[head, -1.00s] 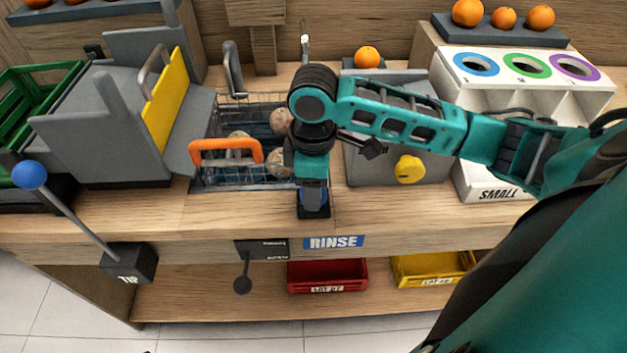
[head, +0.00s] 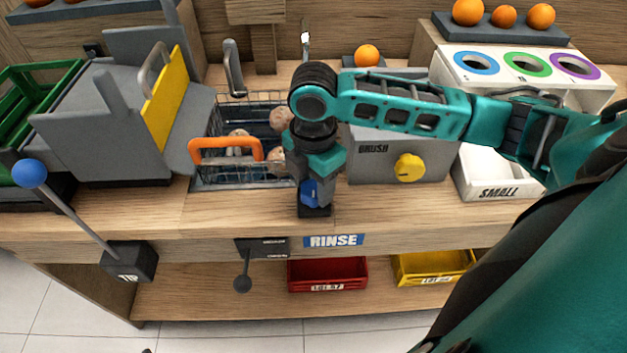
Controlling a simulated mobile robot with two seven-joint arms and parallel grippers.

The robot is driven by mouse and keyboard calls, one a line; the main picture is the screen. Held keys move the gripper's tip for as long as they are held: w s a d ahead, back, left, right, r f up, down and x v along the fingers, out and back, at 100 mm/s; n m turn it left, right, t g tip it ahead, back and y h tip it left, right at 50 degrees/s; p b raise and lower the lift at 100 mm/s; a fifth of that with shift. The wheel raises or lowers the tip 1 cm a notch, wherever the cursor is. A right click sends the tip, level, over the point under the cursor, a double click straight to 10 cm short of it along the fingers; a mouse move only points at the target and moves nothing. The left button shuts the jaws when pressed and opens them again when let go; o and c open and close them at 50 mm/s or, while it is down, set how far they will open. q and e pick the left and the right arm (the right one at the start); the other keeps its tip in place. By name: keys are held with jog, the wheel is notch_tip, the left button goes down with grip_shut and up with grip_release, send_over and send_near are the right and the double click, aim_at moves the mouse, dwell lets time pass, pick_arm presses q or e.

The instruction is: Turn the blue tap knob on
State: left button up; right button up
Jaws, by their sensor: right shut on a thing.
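The blue tap knob (head: 310,191) sits on a small dark base at the counter's front edge, above the blue RINSE label (head: 333,241). My right gripper (head: 312,182) points down over it and is shut on it; the fingers and wrist hide part of the knob. A thin metal spout (head: 305,38) stands at the back of the sink, behind my right arm. I cannot see any water flow. My left gripper does not show.
A grey BRUSH box (head: 400,160) with a yellow knob stands to the right. A TIP lever (head: 70,215) rises at the left.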

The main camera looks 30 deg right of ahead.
aim_at(314, 188)
jog(key=shift+n, duration=0.5)
jog(key=o, duration=1)
jog(key=shift+o, duration=0.2)
notch_tip(314, 188, up, 13)
dwell(0.5)
